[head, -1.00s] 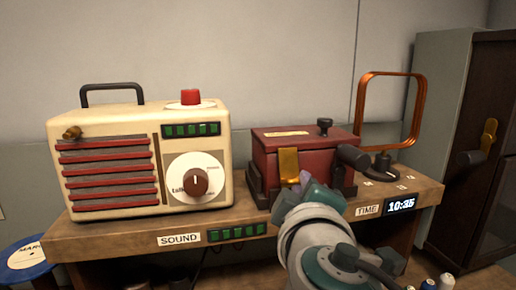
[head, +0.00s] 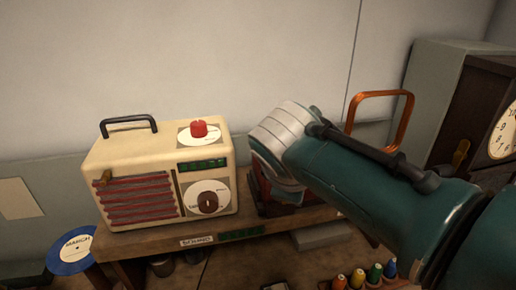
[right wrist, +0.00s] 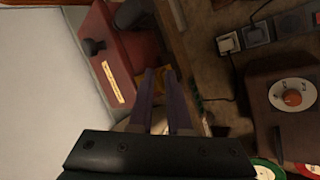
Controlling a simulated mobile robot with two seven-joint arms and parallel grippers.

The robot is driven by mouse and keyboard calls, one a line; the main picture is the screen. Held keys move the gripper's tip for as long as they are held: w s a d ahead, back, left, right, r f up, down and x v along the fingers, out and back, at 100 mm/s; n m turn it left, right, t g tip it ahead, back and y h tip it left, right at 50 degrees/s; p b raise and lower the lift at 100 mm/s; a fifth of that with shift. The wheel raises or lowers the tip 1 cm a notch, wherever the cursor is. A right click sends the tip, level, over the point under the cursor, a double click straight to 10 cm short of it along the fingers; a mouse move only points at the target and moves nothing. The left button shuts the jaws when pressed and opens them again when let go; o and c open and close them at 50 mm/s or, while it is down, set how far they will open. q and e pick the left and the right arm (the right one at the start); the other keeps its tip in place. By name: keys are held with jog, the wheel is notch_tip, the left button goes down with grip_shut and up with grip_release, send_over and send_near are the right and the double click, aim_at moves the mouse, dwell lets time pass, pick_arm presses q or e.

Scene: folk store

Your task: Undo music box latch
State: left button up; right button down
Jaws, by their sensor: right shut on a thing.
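The red music box (right wrist: 126,48) shows in the right wrist view, with a dark knob and a pale label on its lid. Its brass latch (right wrist: 141,79) is on the front edge, partly covered by my purple fingers. My right gripper (right wrist: 161,74) is at the latch, its fingers close together and shut on it. In the head view my right arm covers most of the music box (head: 259,189) and hides the latch and the fingertips. My left gripper is in neither view.
A cream radio (head: 160,172) stands left of the box on the wooden shelf (head: 160,241). A copper loop (head: 408,122) stands behind my arm. A dark clock cabinet (head: 472,110) is at right. Several coloured spools (head: 357,279) sit below at front.

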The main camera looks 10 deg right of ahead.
jog(key=shift+w+r+g, duration=0.2)
jog(key=shift+r+g, duration=0.1)
jog(key=shift+g, duration=0.1)
dwell(0.3)
jog(key=c, duration=0.9)
grip_release()
jog(key=shift+r, duration=0.1)
jog(key=shift+p+v, duration=0.85)
jog(key=shift+v, duration=4.1)
